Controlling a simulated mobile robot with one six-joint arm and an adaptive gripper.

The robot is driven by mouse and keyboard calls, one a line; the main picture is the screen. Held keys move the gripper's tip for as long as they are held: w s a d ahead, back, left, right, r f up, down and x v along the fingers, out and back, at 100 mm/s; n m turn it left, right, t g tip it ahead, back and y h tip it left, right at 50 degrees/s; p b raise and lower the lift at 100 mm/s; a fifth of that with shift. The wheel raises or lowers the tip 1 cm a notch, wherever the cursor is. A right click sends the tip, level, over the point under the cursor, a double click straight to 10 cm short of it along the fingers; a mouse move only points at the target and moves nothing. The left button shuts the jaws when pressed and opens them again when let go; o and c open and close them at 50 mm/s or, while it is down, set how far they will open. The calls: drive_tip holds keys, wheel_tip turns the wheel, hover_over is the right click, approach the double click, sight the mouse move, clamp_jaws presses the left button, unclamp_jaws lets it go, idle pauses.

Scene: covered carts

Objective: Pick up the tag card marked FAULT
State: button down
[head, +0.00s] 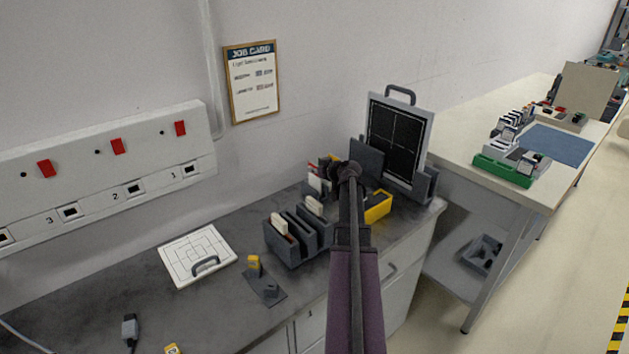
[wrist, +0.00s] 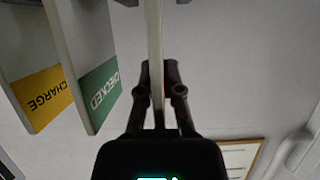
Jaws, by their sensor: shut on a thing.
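My gripper (wrist: 158,75) is shut on a thin pale tag card (wrist: 154,30), seen edge-on in the wrist view, so its marking cannot be read. Beside it, apart, are a card with a yellow end marked CHARGE (wrist: 42,98) and one with a green end marked CHECKED (wrist: 98,94). In the head view my gripper (head: 345,172) is at the back of the bench, over a dark holder with red, white and yellow cards (head: 318,178). My arm hides part of that holder and the held card. No FAULT marking is readable.
A dark slotted rack (head: 291,244) with pale cards stands in front. A yellow bin (head: 379,207) and a framed black panel (head: 396,138) stand close to the right. A white board with a handle (head: 198,255) lies left. The wall is close behind.

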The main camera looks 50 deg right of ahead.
drive_tip(key=shift+r, duration=0.15)
wheel_tip(320, 180, up, 10)
drive_tip(key=p, duration=1)
idle(0.9)
